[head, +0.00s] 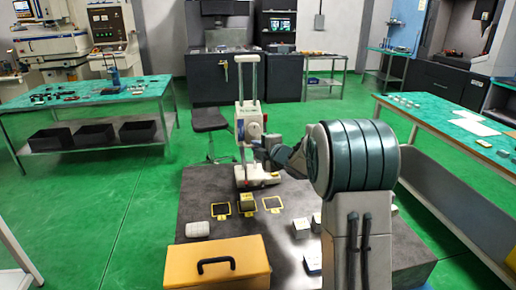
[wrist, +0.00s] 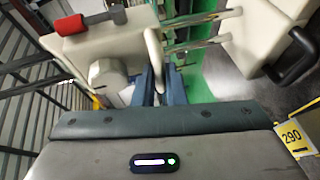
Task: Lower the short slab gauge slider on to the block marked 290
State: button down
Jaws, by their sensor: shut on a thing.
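The gauge (head: 248,120) stands upright on the dark table, with two pale columns and a pale slider (head: 253,130) partway up. In the wrist view the slider's pale body (wrist: 100,55) lies left of the metal columns (wrist: 205,30). My gripper (wrist: 160,88) has its blue fingers shut on the slider's pale handle (wrist: 154,55). A yellow label marked 290 (wrist: 291,137) shows at the lower right of the wrist view; most of what carries it is out of view. In the head view a block (head: 248,202) sits in the middle yellow frame; its marking is too small to read.
Yellow frames (head: 221,210) (head: 272,204) without blocks lie either side of the block. An orange case (head: 215,265) fills the table's front left, with a pale rounded object (head: 197,229) behind it. White blocks (head: 301,228) (head: 312,261) stand beside my arm.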

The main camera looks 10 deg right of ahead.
jog(key=shift+f+b, duration=2.95)
jog(key=shift+b, duration=0.1)
jog(key=c, duration=1.5)
grip_release()
jog(key=shift+r, duration=0.1)
jog(key=shift+s+d, duration=0.1)
jog(key=b+v, duration=0.1)
jog(key=v, duration=1.2)
jog(key=shift+s+d, duration=0.15)
jog(key=shift+s, duration=0.15)
jog(key=shift+r, duration=0.1)
